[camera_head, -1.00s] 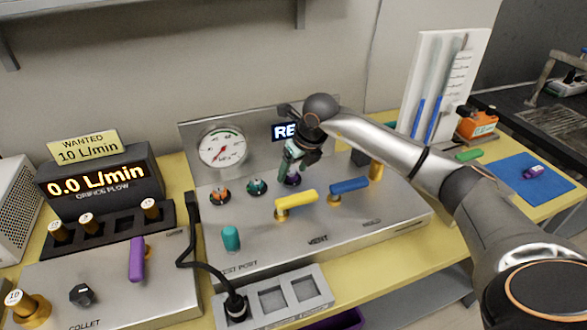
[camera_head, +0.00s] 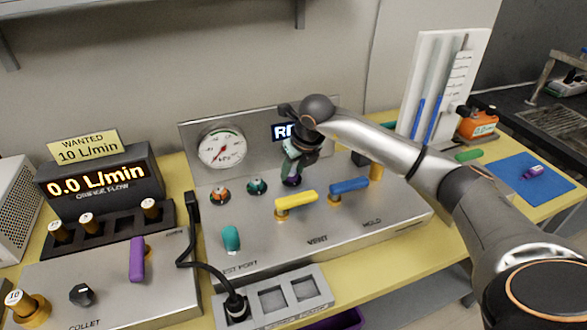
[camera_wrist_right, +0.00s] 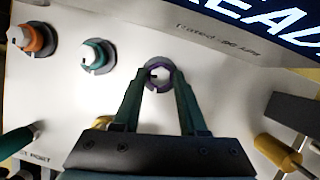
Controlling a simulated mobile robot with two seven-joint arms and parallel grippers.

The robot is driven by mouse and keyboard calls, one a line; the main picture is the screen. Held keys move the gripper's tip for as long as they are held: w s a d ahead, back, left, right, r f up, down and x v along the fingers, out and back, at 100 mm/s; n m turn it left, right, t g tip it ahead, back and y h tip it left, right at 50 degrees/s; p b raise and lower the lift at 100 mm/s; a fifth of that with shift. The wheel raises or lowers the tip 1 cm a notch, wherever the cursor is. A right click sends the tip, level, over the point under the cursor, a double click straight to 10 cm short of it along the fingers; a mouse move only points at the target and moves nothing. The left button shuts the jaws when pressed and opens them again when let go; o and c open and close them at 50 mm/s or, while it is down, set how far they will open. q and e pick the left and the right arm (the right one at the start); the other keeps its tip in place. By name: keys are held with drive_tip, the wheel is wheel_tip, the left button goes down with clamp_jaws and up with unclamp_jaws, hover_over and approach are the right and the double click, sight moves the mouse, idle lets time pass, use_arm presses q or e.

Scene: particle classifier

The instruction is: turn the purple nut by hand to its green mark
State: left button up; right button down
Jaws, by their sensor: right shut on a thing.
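The purple nut (camera_wrist_right: 159,75) sits on the sloped metal panel, to the right of the orange and teal knobs. My right gripper (camera_wrist_right: 160,84) is shut on the nut, with one green finger on each side of it in the right wrist view. In the head view my right gripper (camera_head: 292,176) comes down from above and covers most of the purple nut (camera_head: 293,181). A green mark for the nut cannot be made out. My left gripper is not in view.
The orange knob (camera_head: 219,196) and teal knob (camera_head: 257,187) stand left of the nut. The yellow lever (camera_head: 297,204) and blue lever (camera_head: 349,188) lie in front of it. The gauge (camera_head: 221,148) and lit display (camera_head: 285,131) are behind.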

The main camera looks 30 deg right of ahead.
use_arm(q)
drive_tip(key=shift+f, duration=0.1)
use_arm(e)
drive_tip(key=shift+m+h, duration=0.5)
drive_tip(key=shift+m, duration=0.7)
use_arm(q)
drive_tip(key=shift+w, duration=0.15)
use_arm(e)
drive_tip(key=shift+r, duration=0.1)
drive_tip(key=shift+c, duration=2.2)
unclamp_jaws()
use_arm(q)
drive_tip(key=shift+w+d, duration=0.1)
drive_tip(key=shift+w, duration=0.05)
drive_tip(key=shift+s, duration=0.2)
use_arm(e)
drive_tip(key=v, duration=1.2)
drive_tip(key=shift+r, duration=0.2)
drive_tip(key=shift+s, duration=0.1)
